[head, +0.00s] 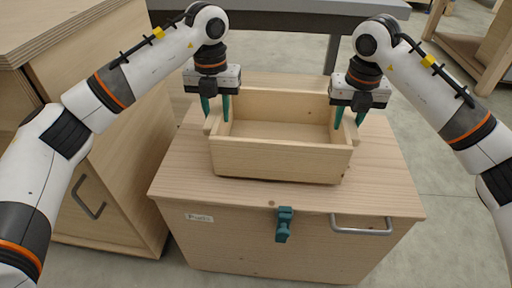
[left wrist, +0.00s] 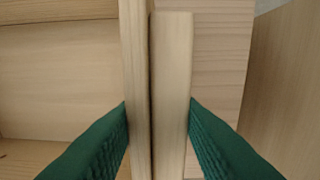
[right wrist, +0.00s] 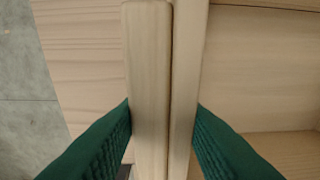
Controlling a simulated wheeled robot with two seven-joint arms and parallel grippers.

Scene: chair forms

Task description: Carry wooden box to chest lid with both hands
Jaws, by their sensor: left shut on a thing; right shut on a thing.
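The wooden box (head: 282,160) is open-topped, empty and pale, and sits level at the chest lid (head: 180,178). Whether its base touches the lid or hovers just above it I cannot tell. My left gripper (head: 216,114) is shut on the box's left side wall and handle strip, which also show in the left wrist view (left wrist: 170,90). My right gripper (head: 348,120) is shut on the right side wall and handle strip, seen in the right wrist view (right wrist: 150,90). The green fingers straddle wall and strip on each side.
The chest front has a teal latch (head: 284,224), a metal handle (head: 362,226) and a label (head: 199,218). A wooden cabinet (head: 120,190) stands close at left. A grey table (head: 290,18) is behind. Bare lid shows around the box; open floor (head: 440,230) lies right.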

